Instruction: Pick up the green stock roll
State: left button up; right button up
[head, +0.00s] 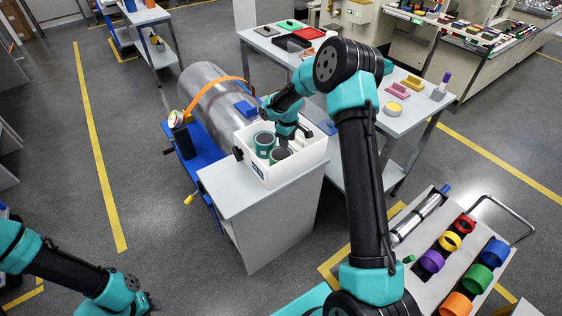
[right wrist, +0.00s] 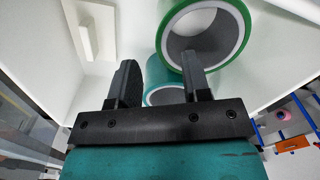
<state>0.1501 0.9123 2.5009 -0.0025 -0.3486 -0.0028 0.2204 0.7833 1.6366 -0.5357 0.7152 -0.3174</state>
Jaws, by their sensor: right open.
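The green stock roll (head: 280,155) stands in a white open box (head: 296,171) on a grey cabinet, beside a teal roll (head: 264,142). In the right wrist view the green roll (right wrist: 233,14) is at the upper right, its hollow end showing. The teal roll (right wrist: 161,68) shows partly behind the fingers. My right gripper (head: 290,135) is inside the box area, close above the rolls, open and empty. In the wrist view its right finger overlaps the green roll's lower edge; I cannot tell whether they touch. My left gripper (head: 145,302) is at the lower left, its fingers unclear.
The box walls stand close around the rolls. A large metal cylinder (head: 205,92) on a blue cart (head: 203,143) stands behind left. A grey table (head: 405,122) with small items is behind right. A cart with coloured rings, including a green ring (head: 478,279), stands at right.

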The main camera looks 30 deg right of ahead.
aim_at(286, 152)
jog(key=shift+f, duration=1)
jog(key=shift+a+f, duration=0.1)
jog(key=shift+f, duration=2.5)
grip_shut()
